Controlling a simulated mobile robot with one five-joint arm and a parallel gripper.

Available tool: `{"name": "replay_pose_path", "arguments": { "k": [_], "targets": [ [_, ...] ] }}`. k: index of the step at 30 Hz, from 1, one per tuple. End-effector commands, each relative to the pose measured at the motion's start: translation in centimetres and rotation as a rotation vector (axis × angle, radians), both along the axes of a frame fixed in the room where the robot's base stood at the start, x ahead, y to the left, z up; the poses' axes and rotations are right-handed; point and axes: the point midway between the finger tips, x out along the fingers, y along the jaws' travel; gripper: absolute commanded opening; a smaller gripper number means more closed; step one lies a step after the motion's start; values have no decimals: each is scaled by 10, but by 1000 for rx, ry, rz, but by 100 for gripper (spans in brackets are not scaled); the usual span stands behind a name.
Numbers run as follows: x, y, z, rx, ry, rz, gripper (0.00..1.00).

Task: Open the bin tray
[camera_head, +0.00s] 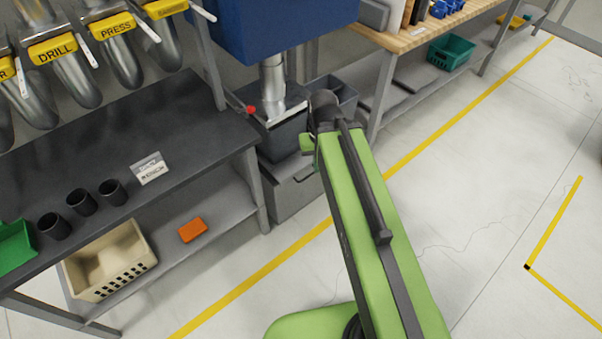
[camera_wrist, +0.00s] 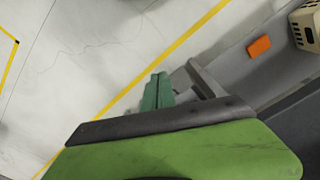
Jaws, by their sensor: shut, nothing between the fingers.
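A dark grey bin unit (camera_head: 283,138) stands on the floor under a metal pipe, between the two benches. Its lower grey box (camera_head: 290,197) has a flat front facing the aisle; I take this for the bin tray, and it looks closed. My arm reaches over its right side and hides part of it. In the wrist view, my gripper (camera_wrist: 158,92) shows as two green fingers shut together and empty. A grey edge (camera_wrist: 205,80) lies just right of the fingertips; I cannot tell whether they touch it. In the head view the fingertips are mostly hidden by my arm.
A dark bench (camera_head: 130,140) with black cups stands left, with a beige basket (camera_head: 110,262) and orange box (camera_head: 193,230) on its lower shelf. A wooden bench (camera_head: 430,35) stands at upper right. The floor right of the yellow line (camera_head: 420,160) is clear.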

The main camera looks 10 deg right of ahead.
Motion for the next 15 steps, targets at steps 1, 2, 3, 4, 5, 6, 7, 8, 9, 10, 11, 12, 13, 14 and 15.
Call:
{"name": "replay_pose_path", "arguments": {
  "k": [1,2,3,4,5,6,7,8,9,10,11,12,13,14,15],
  "targets": [
    [0,0,0,0,0,-2,5],
    [0,0,0,0,0,-8,9],
    [0,0,0,0,-1,-26,14],
    [1,0,0,0,-2,-50,18],
    [1,0,0,1,-6,-81,22],
    [4,1,0,4,-12,-134,28],
    [10,2,0,8,-18,-182,31],
    [19,3,0,14,-24,-236,33],
    [34,4,0,24,-34,-317,33],
    [47,6,-2,33,-42,-379,33],
    [61,6,-7,42,-49,-442,33],
    [77,6,-18,54,-56,-518,33],
    [90,5,-28,64,-62,-572,33],
    [102,5,-36,74,-67,-624,33],
    [119,3,-50,86,-72,-692,33]
  ]
}}
